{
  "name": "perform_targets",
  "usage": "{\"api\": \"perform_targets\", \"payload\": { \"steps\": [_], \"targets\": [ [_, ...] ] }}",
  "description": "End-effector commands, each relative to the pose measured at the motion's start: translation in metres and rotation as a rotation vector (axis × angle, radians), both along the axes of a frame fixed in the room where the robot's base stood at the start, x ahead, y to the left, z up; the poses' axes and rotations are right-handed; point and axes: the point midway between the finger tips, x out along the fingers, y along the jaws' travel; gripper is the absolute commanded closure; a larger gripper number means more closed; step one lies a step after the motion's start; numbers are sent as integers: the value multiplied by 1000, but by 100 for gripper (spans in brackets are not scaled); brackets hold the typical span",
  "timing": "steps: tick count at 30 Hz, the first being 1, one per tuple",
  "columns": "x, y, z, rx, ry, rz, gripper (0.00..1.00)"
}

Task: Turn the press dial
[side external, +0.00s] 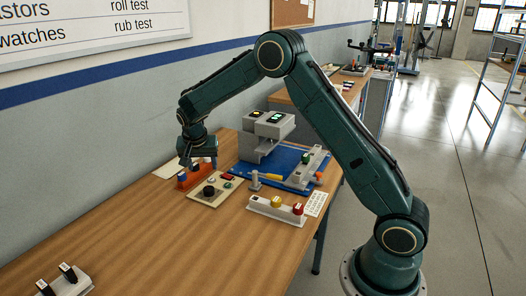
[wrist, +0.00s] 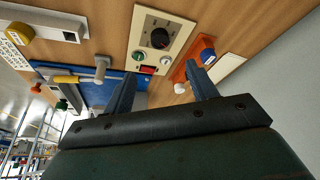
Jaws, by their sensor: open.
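The dial is a round black knob (side external: 209,191) on a beige control panel (side external: 203,202) lying on the wooden bench. In the wrist view the dial (wrist: 159,38) sits near the far end of the panel (wrist: 141,15), with a printed scale around it. A green button, a white button and a red switch lie on the panel's nearer part. My gripper (side external: 199,162) is above the bench, behind the panel in the side view. In the wrist view its two fingers (wrist: 162,71) are spread apart and empty, with the dial beyond the fingertips. The gripper appears clear of the dial.
An orange block (wrist: 188,70) stands close beside the panel, by one finger. A grey press (side external: 262,137) and blue mat (side external: 270,172) with several items are on the other side. The near bench is mostly clear.

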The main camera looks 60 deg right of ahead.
Motion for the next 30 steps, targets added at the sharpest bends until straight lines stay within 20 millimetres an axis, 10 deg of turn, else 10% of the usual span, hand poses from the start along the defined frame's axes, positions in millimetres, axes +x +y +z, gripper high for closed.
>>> {"api": "perform_targets", "payload": {
  "steps": [30],
  "targets": [
    [22,-38,-107,1,2,1,43]
  ]
}}
